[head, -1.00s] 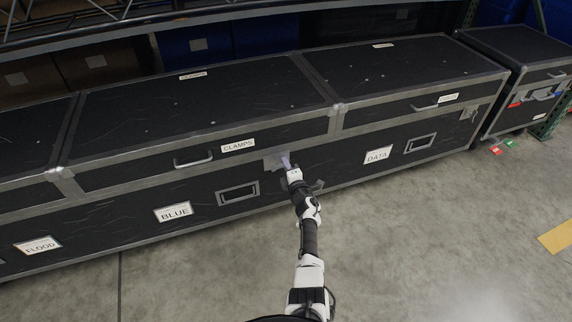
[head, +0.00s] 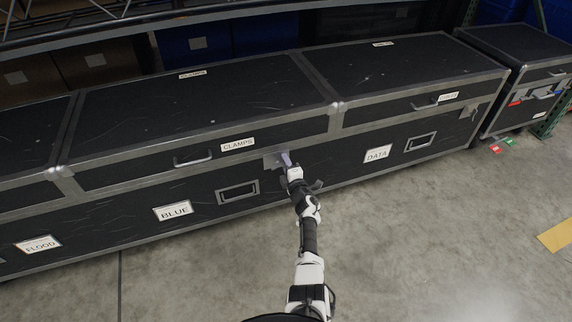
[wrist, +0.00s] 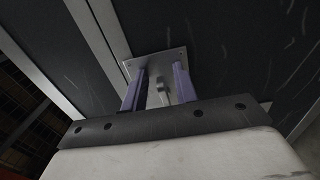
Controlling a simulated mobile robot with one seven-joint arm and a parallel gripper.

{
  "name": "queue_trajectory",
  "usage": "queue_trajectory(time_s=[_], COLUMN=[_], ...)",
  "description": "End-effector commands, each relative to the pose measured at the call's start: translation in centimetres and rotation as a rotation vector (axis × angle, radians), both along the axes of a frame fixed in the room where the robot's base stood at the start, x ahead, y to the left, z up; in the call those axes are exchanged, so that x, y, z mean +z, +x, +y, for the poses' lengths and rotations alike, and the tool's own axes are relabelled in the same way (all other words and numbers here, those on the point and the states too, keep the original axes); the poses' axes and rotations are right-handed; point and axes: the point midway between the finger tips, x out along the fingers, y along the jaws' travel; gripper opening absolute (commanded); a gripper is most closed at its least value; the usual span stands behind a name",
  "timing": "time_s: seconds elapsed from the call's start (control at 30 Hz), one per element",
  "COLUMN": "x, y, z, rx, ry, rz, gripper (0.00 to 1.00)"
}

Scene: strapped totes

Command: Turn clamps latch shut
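The clamps case (head: 200,105) is a long black case with grey metal edging and a white CLAMPS label (head: 237,145) on its lid front. Its latch has a square metal plate (head: 272,162) right of the label, partly hidden by my gripper (head: 286,160). In the wrist view, the latch plate (wrist: 172,60) lies just beyond my gripper (wrist: 158,78). A small metal latch piece (wrist: 161,86) stands out between the two purple fingers. The fingers are apart, one on each side of it, with visible gaps. I cannot tell exactly how far the latch is turned.
A DATA label (head: 377,154) and a recessed handle (head: 419,142) are to the right; a BLUE label (head: 173,212) is to the left. A smaller case (head: 530,50) stands at far right. The concrete floor (head: 440,240) in front is mostly clear.

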Motion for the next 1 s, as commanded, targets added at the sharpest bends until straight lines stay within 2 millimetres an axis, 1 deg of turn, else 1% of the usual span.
queue_trajectory(time_s=[0.23,0.37,0.47,0.8,1.0], x=[-0.1,0.1,0.3,0.5,0.3], y=[-0.1,-1.0,-2.2,-8.7,-11.7], z=[-0.1,-0.3,-0.8,-2.9,-3.9], rx=[0.000,-0.001,-0.003,-0.004,-0.002], ry=[0.000,0.000,0.002,0.002,0.001], rz=[0.001,0.002,0.005,0.004,0.001], gripper=[0.29,0.29,0.29,0.29,0.29])
